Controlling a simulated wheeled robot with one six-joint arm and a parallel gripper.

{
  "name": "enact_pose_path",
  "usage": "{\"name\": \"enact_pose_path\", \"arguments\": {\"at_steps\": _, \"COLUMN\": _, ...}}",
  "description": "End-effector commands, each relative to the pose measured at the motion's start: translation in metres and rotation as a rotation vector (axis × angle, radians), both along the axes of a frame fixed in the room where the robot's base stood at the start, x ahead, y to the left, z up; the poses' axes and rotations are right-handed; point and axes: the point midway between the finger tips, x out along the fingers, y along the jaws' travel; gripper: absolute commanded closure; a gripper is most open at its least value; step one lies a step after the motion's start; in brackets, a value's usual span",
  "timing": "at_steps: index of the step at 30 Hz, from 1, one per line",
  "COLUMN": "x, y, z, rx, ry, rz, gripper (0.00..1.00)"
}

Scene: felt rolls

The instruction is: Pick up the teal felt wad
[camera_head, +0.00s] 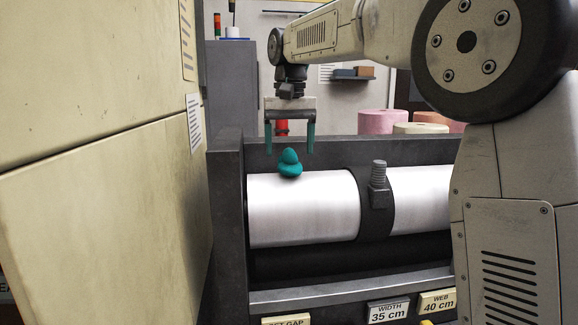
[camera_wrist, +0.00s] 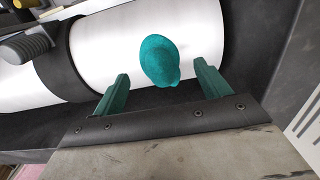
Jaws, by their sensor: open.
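The teal felt wad (camera_head: 290,165) is a lumpy piece with a smaller lump on top of a wider one. It rests on top of the white roller (camera_head: 305,208), near the roller's left end. My gripper (camera_head: 290,152) is open, pointing down, with two teal fingers. In the head view the fingers are above and to either side of the wad, apart from it. In the wrist view the wad (camera_wrist: 160,60) shows just beyond the fingertips, between their lines, and the open gripper (camera_wrist: 162,75) holds nothing.
A dark collar with a threaded bolt (camera_head: 378,185) rings the roller to the right of the wad. The grey machine frame (camera_head: 228,215) rises at the left end, beside a cream cabinet (camera_head: 100,150). Pink and cream felt rolls (camera_head: 382,121) stand behind.

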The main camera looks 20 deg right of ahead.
Motion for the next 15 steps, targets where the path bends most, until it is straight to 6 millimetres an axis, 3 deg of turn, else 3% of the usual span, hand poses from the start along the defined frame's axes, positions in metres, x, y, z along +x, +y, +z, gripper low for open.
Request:
{"name": "enact_pose_path", "arguments": {"at_steps": 6, "x": 0.002, "y": -0.001, "z": -0.029, "rx": 0.0, "ry": 0.001, "rz": 0.0, "gripper": 0.25}}
{"name": "enact_pose_path", "arguments": {"at_steps": 14, "x": 0.002, "y": -0.001, "z": -0.032, "rx": 0.0, "ry": -0.001, "rz": -0.001, "gripper": 0.25}}
{"name": "enact_pose_path", "arguments": {"at_steps": 15, "x": 0.002, "y": -0.001, "z": -0.032, "rx": 0.0, "ry": 0.0, "rz": -0.001, "gripper": 0.3}}
